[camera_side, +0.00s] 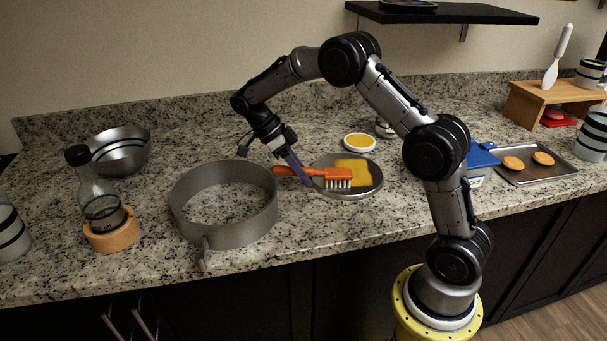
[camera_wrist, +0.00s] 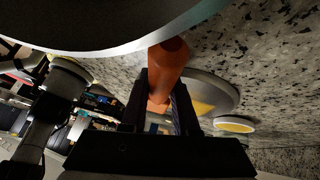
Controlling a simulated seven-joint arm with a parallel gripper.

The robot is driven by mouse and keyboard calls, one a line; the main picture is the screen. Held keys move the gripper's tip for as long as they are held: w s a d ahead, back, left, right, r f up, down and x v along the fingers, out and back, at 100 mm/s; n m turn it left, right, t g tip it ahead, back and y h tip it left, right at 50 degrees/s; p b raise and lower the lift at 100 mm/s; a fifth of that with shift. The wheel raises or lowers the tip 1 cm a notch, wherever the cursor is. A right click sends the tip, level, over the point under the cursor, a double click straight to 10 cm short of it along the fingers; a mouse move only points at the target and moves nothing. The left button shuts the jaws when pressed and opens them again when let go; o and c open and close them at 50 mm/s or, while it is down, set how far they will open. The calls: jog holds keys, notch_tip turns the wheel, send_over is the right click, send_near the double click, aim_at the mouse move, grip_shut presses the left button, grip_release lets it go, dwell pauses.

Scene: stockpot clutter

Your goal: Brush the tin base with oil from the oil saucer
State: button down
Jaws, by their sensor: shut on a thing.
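My gripper (camera_side: 301,174) is shut on the orange handle of a brush (camera_side: 325,172). The brush lies about level, its white bristles pointing down over the round grey tin base (camera_side: 372,185). I cannot tell whether the bristles touch it. A yellow oily patch covers part of the base's middle. The oil saucer (camera_side: 359,142), a small white dish of yellow oil, stands just behind the base. In the wrist view, the handle (camera_wrist: 168,65) shows between my fingers (camera_wrist: 162,105), with the base (camera_wrist: 229,89) and saucer (camera_wrist: 235,125) beyond; the bristles are hidden.
A grey tin ring (camera_side: 222,224) stands left of the base. Farther left are an oil bottle (camera_side: 97,190) and a steel bowl (camera_side: 120,152). A tray with orange rounds (camera_side: 527,170) and a blue object (camera_side: 480,157) lie to the right. A black shelf (camera_side: 440,12) hangs above.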

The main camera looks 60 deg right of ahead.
jog(key=shift+w+d, duration=0.5)
jog(key=shift+d, duration=0.35)
jog(key=shift+w+d, duration=0.5)
jog(key=shift+d, duration=0.3)
dwell(0.7)
dwell(1.0)
jog(key=shift+s+a, duration=0.55)
jog(key=shift+a, duration=0.3)
jog(key=shift+s+a, duration=0.5)
jog(key=shift+a, duration=0.3)
jog(key=shift+r, duration=3.5)
